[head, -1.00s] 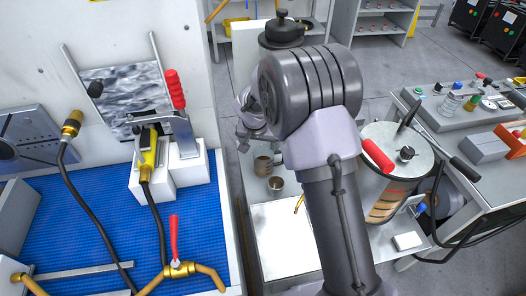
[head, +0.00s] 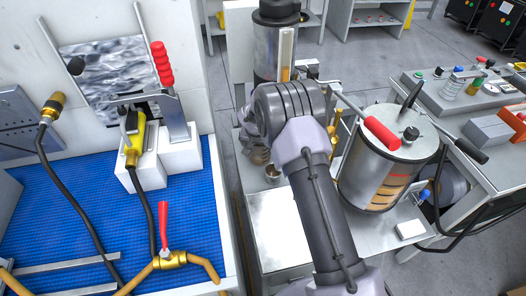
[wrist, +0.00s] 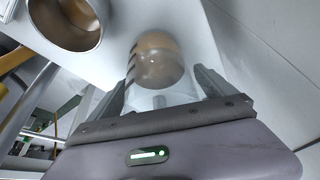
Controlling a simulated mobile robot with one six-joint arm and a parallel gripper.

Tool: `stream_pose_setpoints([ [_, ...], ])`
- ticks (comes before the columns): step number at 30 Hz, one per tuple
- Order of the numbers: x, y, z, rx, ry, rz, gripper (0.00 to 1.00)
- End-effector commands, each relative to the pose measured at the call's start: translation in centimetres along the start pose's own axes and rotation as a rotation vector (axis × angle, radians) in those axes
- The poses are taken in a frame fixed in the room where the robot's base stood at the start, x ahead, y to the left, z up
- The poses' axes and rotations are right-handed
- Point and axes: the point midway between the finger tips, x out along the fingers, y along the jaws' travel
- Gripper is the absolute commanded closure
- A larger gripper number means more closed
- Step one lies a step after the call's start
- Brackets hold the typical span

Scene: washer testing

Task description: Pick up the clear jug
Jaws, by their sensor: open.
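The clear jug (wrist: 157,62) is see-through with a brownish tint and dark marks down its left side. In the wrist view it lies between the two fingers of my gripper (wrist: 160,82), which are spread apart with a finger on each side. I cannot tell whether either finger touches it. In the head view my arm hides the gripper, and a small part of what looks like the jug (head: 257,154) shows left of the arm.
A metal cup (wrist: 68,22) stands close to the jug, and also shows in the head view (head: 273,173). A large metal drum (head: 385,165) with a red-handled lever is right of my arm. A tall cylinder (head: 274,50) stands behind. A blue-matted bench (head: 75,225) is left.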

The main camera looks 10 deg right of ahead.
Motion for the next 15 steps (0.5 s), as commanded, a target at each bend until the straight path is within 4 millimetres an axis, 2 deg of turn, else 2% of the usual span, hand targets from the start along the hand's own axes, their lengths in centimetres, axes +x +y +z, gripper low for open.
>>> stream_pose_setpoints([
  [1,-0.03,0.00,0.00,0.000,0.000,0.000,0.10],
  [11,-0.05,0.00,0.02,0.000,0.000,0.000,0.74],
  [15,-0.06,-0.01,0.01,0.000,0.000,0.000,0.76],
])
